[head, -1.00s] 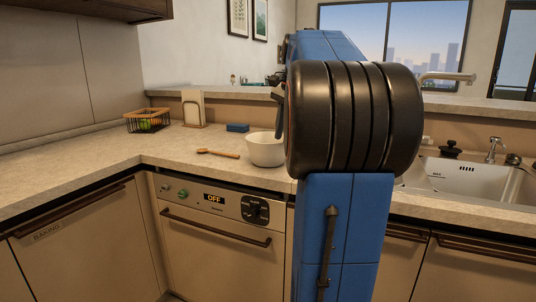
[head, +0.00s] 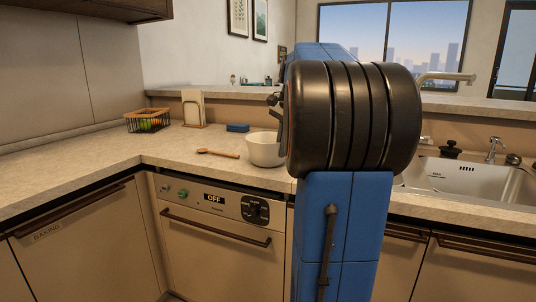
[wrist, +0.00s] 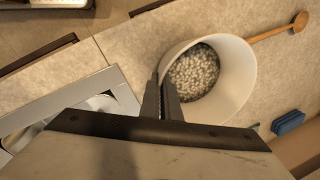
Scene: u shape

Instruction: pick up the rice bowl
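The rice bowl (head: 264,151) is white and stands upright on the counter beside my arm in the head view. In the wrist view the bowl (wrist: 239,82) shows pale grains inside. My gripper (wrist: 163,82) has two dark fingers close together at the bowl's near left rim. The rim seems to lie at or between the fingertips, but I cannot tell whether they touch it. In the head view my arm hides most of the gripper and the bowl's right edge.
A wooden spoon (head: 218,153) lies left of the bowl, with a blue sponge (head: 238,128) behind. A wire fruit basket (head: 147,121) and an upright board (head: 193,108) stand farther back. The sink (head: 465,178) is at right. Counter at left is clear.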

